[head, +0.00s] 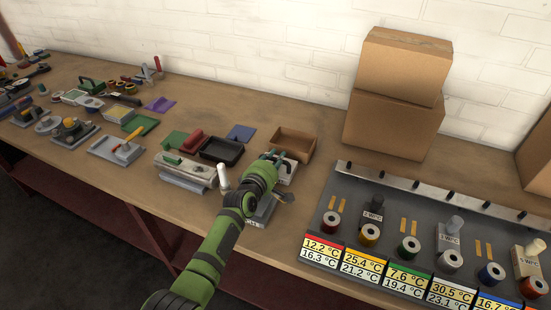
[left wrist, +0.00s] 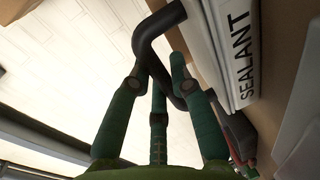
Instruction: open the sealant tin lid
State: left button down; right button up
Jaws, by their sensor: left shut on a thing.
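The sealant tin (head: 288,173) is a small white box, mostly hidden behind my left gripper (head: 274,158) in the head view. In the left wrist view its white face with the SEALANT label (left wrist: 240,50) is at the upper right. A black bent handle (left wrist: 158,24) runs from the tin's side between the green fingers of my left gripper (left wrist: 162,78). The fingers are shut on this handle. Whether the lid is raised cannot be told, as the gripper hides the tin's top. My right gripper is not in view.
An open wooden box (head: 309,145) stands just behind the tin, and a black tray (head: 222,150) lies to its left. Two stacked cardboard boxes (head: 395,125) stand against the wall. A grey rack with spools and temperature displays (head: 345,177) fills the right.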

pick_arm(q)
jog(key=shift+r+p, duration=0.3)
jog(key=shift+p, duration=0.25)
jog(key=g+p, duration=0.1)
jog(key=p, duration=0.1)
jog(key=w+r+g+p, duration=0.1)
jog(key=p, duration=0.1)
jog(key=g+y+p, duration=0.1)
jog(key=p, duration=0.2)
jog(key=shift+w+d+r, duration=0.2)
jog(key=shift+d+r, duration=0.15)
jog(key=shift+r, duration=0.05)
jog(key=shift+w+g, duration=0.2)
jog(key=shift+g, duration=0.2)
jog(key=shift+w+d+g+p, duration=0.1)
jog(key=shift+w+g+p, duration=0.05)
jog(key=shift+g+p, duration=0.2)
jog(key=shift+w+f+g+y+b, duration=0.15)
jog(key=shift+w+g+y+b, duration=0.15)
jog(key=shift+g+y+b, duration=0.15)
jog(key=shift+w+d+g+b, duration=0.1)
jog(key=shift+w+g+b, duration=0.15)
jog(key=shift+g+b, duration=0.4)
jog(key=shift+r, duration=0.2)
